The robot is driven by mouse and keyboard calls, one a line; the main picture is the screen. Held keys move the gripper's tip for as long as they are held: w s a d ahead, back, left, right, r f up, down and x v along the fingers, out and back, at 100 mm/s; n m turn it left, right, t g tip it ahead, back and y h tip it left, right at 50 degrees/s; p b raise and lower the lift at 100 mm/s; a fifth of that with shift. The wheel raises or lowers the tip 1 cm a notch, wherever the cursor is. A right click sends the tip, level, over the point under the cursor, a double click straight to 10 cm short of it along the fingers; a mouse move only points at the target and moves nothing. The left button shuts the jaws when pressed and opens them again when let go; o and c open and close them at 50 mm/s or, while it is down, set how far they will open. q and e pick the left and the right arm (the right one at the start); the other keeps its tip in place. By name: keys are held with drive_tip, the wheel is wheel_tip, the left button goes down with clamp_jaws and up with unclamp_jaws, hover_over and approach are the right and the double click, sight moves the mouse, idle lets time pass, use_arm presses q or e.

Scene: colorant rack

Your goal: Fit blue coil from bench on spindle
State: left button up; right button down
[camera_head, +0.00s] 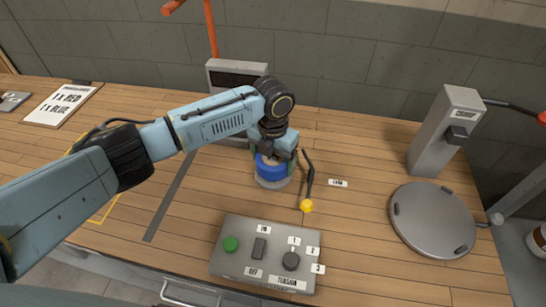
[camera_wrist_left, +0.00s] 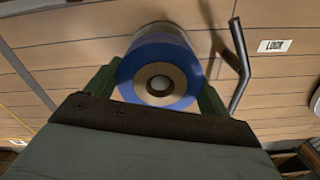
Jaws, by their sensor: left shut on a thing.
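The blue coil (camera_head: 271,168) is at the middle of the bench in the head view, under my left gripper (camera_head: 274,156). In the left wrist view the coil (camera_wrist_left: 158,58) is a blue ring with a tan core and a dark centre hole. My left gripper's green fingers (camera_wrist_left: 158,85) are shut on it, one on each side. A pale grey round part (camera_head: 272,183) shows directly below the coil. I cannot tell whether the coil touches it. The spindle itself cannot be made out. My right gripper is not in view.
A bent lever with a yellow knob (camera_head: 306,205) stands close right of the coil, by a LOCK label (camera_wrist_left: 277,46). A control box (camera_head: 266,252) with a green button sits in front. A round grey plate (camera_head: 433,220) and a grey post (camera_head: 446,130) stand at right.

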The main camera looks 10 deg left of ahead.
use_arm(q)
drive_tip(key=shift+f+b, duration=0.65)
drive_tip(key=shift+f, duration=0.55)
drive_tip(key=o, duration=1)
